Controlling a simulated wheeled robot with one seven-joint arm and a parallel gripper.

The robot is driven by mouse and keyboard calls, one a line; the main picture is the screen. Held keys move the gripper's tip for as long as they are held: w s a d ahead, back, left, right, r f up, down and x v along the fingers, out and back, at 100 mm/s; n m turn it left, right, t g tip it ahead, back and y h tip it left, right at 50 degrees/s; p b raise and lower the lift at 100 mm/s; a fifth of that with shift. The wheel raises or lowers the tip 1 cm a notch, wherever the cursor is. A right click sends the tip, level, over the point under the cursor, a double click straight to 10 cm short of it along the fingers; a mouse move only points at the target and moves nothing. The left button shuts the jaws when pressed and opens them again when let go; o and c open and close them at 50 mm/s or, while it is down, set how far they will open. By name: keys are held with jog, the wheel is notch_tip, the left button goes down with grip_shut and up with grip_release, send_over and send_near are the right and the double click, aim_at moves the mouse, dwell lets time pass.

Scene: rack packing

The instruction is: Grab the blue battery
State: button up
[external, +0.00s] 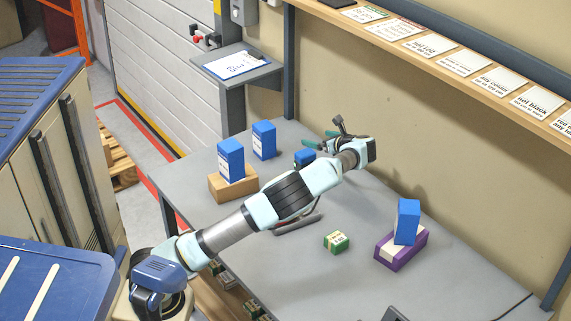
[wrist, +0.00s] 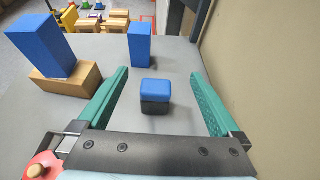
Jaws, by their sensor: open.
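The blue battery is a small block with a blue top and a black lower part. It stands on the table in the wrist view (wrist: 155,88), and shows just left of my gripper in the external view (external: 304,157). My gripper (wrist: 160,74) is open, with its two green fingers spread wide and nothing held. In the wrist view the battery appears between the fingers, clear of both. In the external view my gripper (external: 323,140) is by the far side of the table near the wall.
A tall blue box (external: 264,140) stands beyond the battery. Another (external: 231,160) is on a brown block (external: 214,188). A third (external: 407,221) is on a purple holder (external: 411,254). A small green box (external: 336,242) sits mid-table. The wall (wrist: 236,70) is close on the right.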

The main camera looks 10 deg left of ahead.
send_near(301, 160)
jog(key=w+f, duration=0.1)
jog(key=w, duration=0.1)
jog(key=w+f, duration=0.3)
jog(key=shift+w+a, duration=0.1)
jog(key=shift+w, duration=0.2)
jog(key=shift+w+a+f, duration=0.1)
jog(key=shift+f, duration=0.15)
jog(key=p+x, duration=0.2)
jog(key=x, duration=0.8)
jog(key=shift+w+a+f, duration=0.1)
jog(key=shift+a, duration=0.05)
grip_shut()
